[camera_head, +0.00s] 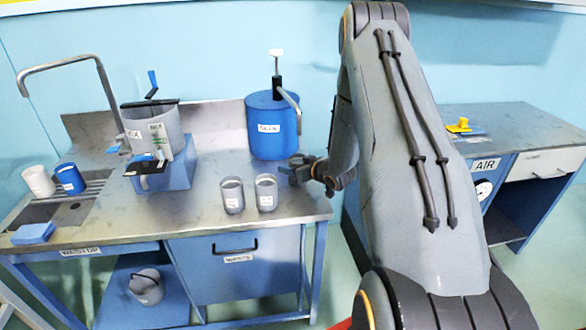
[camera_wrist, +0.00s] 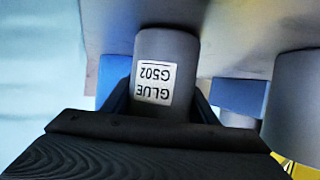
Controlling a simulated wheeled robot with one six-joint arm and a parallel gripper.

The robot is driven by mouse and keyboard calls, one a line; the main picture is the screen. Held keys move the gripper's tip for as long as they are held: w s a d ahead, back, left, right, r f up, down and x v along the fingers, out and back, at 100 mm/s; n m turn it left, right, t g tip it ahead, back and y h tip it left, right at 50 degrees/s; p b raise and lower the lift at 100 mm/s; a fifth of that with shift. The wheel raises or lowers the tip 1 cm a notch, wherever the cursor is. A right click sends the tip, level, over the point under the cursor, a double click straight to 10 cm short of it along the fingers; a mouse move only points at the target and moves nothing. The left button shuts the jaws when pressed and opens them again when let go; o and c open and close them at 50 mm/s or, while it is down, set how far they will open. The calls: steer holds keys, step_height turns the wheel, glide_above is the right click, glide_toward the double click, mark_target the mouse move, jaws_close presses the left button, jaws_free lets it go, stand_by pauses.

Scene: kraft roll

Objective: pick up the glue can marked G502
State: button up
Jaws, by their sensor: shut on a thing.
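The glue can marked G502 (camera_wrist: 150,48) is a grey cylinder with a white label that reads upside down in the wrist view. My gripper (camera_wrist: 160,108) is shut on it, with a dark finger on each side. In the head view my gripper (camera_head: 296,168) is over the bench's right end, beside and behind two grey cans, the left one (camera_head: 232,197) and the right one (camera_head: 266,195). Their labels are too small to read there, so I cannot tell which is the held one. I cannot tell whether the held can touches the bench.
The metal bench (camera_head: 205,225) also holds a blue pump container (camera_head: 270,135), a grey pot (camera_head: 155,130) on a blue base, a white cup (camera_head: 38,181) and a blue cup (camera_head: 70,180). Another grey cylinder (camera_wrist: 292,105) is close at the right in the wrist view.

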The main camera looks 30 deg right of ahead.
mark_target(293, 159)
steer(key=shift+r, duration=0.15)
steer(key=shift+r+b, duration=0.85)
steer(key=shift+r, duration=0.75)
steer(key=shift+s+d+f, duration=0.1)
steer(key=shift+s+f, duration=0.05)
steer(key=shift+s, duration=0.2)
steer(key=shift+s+d+b, duration=0.55)
steer(key=shift+s+b, duration=0.15)
steer(key=shift+s, duration=2.1)
steer(key=shift+s+d+b, duration=0.5)
steer(key=shift+s+b, duration=0.2)
steer(key=shift+s, duration=2.05)
steer(key=shift+s+d+b, duration=0.55)
steer(key=shift+s+b, duration=0.15)
steer(key=shift+s, duration=2.1)
